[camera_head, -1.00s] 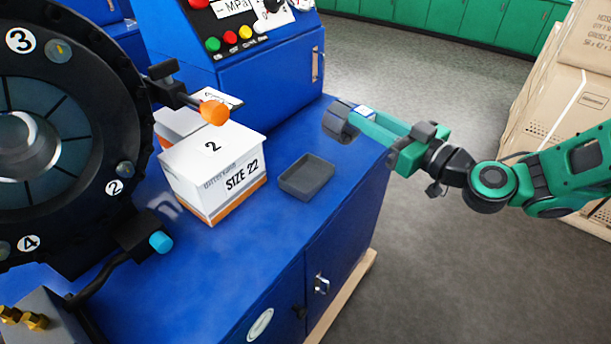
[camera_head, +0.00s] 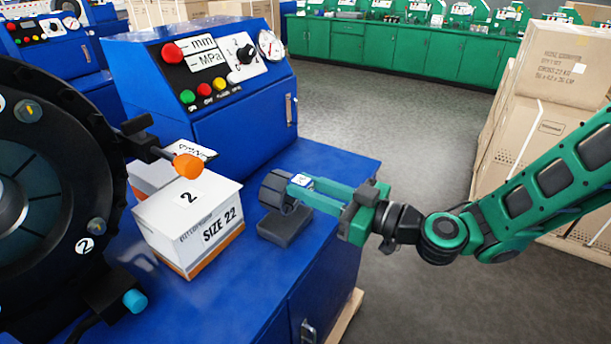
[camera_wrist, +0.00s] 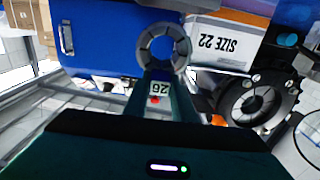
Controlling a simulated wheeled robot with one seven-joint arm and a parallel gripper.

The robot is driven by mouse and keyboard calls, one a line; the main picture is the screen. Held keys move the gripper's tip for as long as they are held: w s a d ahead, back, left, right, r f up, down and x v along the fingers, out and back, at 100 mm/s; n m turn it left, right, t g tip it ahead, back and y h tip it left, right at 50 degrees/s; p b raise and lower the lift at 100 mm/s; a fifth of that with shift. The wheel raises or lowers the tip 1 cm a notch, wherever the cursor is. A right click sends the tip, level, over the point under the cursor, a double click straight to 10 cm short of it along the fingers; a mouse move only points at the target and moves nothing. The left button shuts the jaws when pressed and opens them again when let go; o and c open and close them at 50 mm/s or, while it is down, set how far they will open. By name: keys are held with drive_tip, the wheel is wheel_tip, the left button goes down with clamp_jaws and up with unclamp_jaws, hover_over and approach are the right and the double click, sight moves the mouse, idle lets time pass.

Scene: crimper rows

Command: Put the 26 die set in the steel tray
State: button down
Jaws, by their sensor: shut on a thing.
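The 26 die set (camera_head: 275,190) is a dark grey segmented ring. In the wrist view the ring (camera_wrist: 147,48) shows end-on, with a white label (camera_wrist: 160,90) reading 26 between the fingers. My gripper (camera_head: 297,190) is shut on it and holds it over the back left part of the tray. The steel tray (camera_head: 285,233) is a small, dark grey, shallow box on the blue bench top. The ring and green fingers hide part of the tray in the head view. I cannot tell the exact gap between ring and tray.
A white box marked SIZE 22 (camera_head: 190,228) stands just left of the tray. The large black crimping head (camera_head: 40,190) is at far left, with an orange-tipped handle (camera_head: 187,166). The blue control cabinet (camera_head: 200,75) rises behind. The bench's back right corner (camera_head: 345,165) is clear.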

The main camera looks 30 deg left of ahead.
drive_tip(key=shift+f, duration=2.15)
drive_tip(key=c, duration=1.5)
unclamp_jaws()
drive_tip(key=shift+f, duration=0.15)
